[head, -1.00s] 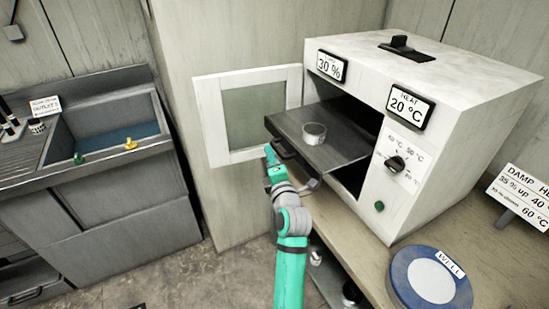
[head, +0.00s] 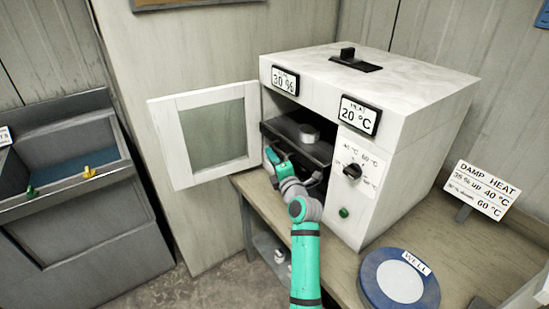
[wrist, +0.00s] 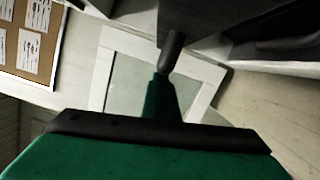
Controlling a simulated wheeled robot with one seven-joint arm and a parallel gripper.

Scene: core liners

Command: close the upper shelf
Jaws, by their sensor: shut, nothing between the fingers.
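The upper shelf (head: 285,137) is a dark tray inside the white oven-like cabinet (head: 400,130). It sits mostly inside the opening, its front edge near the mouth. A small round grey tin (head: 308,134) stands on it. My gripper (head: 272,155) is shut and empty, at the left front of the shelf; whether it touches the shelf edge I cannot tell. In the wrist view my gripper (wrist: 169,52) shows its dark fingertip beside a dark edge. The cabinet door (head: 208,135), white-framed with a pane, stands open to the left. A lower shelf is partly hidden behind my arm.
A blue round well lid (head: 400,281) lies on the bench at the front right. A damp heat sign (head: 482,188) stands behind it. A sink (head: 70,165) is at the left. The cabinet's dial (head: 352,172) is right of the opening.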

